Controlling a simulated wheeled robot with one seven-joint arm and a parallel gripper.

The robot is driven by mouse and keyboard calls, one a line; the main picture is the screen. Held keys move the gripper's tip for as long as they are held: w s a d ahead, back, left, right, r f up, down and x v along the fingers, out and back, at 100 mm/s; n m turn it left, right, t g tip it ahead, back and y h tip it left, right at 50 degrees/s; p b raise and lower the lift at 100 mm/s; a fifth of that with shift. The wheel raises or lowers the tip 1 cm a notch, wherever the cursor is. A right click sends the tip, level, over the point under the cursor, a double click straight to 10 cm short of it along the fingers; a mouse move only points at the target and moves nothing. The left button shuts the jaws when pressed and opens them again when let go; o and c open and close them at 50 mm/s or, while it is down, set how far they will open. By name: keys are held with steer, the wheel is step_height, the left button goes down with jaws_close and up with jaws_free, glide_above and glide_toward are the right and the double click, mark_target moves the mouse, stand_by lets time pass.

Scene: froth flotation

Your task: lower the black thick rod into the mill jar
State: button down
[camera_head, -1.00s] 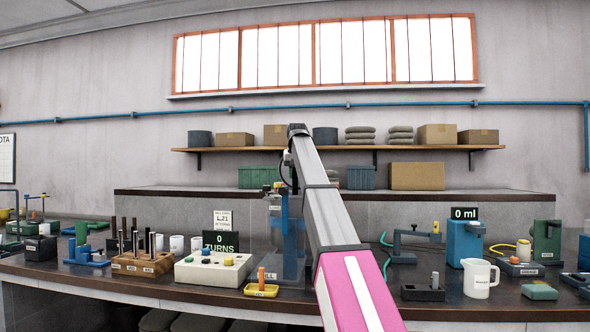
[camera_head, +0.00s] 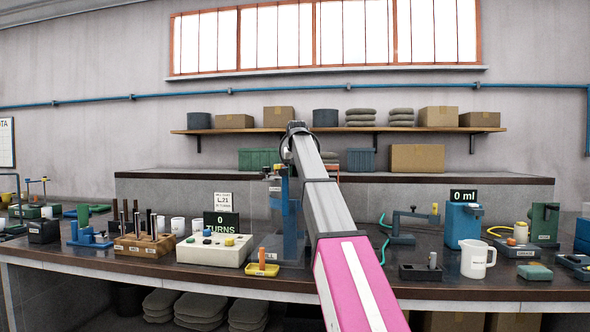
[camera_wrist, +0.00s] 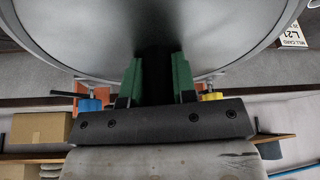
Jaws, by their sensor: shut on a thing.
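In the wrist view my gripper (camera_wrist: 156,75) has two green fingers shut on a dark upright piece, the black thick rod (camera_wrist: 153,62). The rod's upper part in that picture merges into shadow, so its end is hard to make out. A large grey round body with a rim (camera_wrist: 70,32) fills the top of the wrist view, very close behind the rod. It may be the mill jar; I cannot tell whether the rod is inside it or in front of it. In the head view my arm hides the gripper and the held rod.
On the bench are a wooden block (camera_head: 146,247) with several rods, a white panel (camera_head: 214,252), a "0 TURNS" display (camera_head: 221,226), a yellow tray (camera_head: 262,270), and a white jug (camera_head: 477,260). A blue stand (camera_head: 291,240) is partly behind my arm.

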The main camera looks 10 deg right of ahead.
steer(key=c, duration=0.8)
jaws_free()
steer(key=shift+c, duration=0.2)
steer(key=v, duration=1)
steer(key=shift+r, duration=0.35)
steer(key=shift+s, duration=0.1)
